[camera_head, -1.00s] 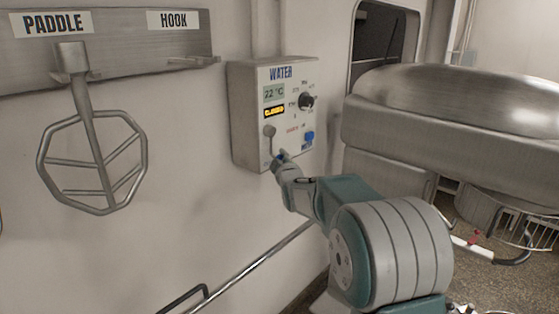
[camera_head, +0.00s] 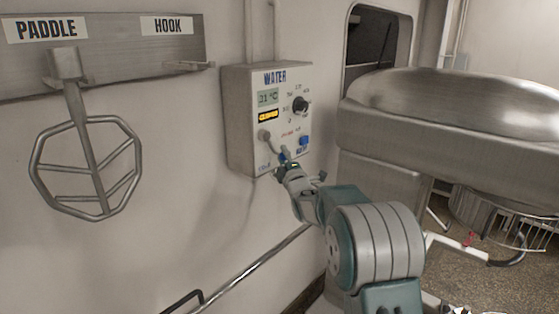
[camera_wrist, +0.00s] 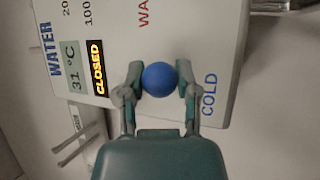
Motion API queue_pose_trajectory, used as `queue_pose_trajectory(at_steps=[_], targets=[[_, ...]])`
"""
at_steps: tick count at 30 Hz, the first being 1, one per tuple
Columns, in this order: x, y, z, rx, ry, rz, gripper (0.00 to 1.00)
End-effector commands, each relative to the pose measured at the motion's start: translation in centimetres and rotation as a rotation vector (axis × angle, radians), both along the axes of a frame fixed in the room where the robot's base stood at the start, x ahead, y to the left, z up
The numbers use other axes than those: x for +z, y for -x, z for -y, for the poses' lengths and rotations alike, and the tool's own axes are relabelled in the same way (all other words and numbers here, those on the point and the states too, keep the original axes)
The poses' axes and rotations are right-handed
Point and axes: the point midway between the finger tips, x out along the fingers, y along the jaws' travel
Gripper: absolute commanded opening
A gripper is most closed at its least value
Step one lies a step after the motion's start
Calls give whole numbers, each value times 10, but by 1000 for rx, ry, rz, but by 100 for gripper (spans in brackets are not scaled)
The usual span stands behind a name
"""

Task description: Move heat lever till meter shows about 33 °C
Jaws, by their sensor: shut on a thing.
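The grey water control box (camera_head: 240,130) is fixed to the wall. Its meter (camera_head: 268,97) reads 31 °C, clearer on the meter in the wrist view (camera_wrist: 72,70). The heat lever (camera_head: 273,143) runs from a round grey pivot down to the right. Its blue ball knob (camera_wrist: 159,79) sits between the two fingertips of my gripper (camera_wrist: 160,84), which is shut on it.
A paddle (camera_head: 86,165) hangs on the left wall. A large metal machine (camera_head: 450,110) stands right. A rail (camera_head: 255,265) runs below the box.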

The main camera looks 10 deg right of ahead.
Motion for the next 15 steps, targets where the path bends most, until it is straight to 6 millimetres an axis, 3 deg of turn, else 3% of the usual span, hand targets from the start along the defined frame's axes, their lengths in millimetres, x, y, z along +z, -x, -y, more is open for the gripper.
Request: queue_pose_trajectory(at_steps=[1,15], targets=[[-7,-2,3,-3,19,-1,0],[-1,-6,8,-2,111,65,0]])
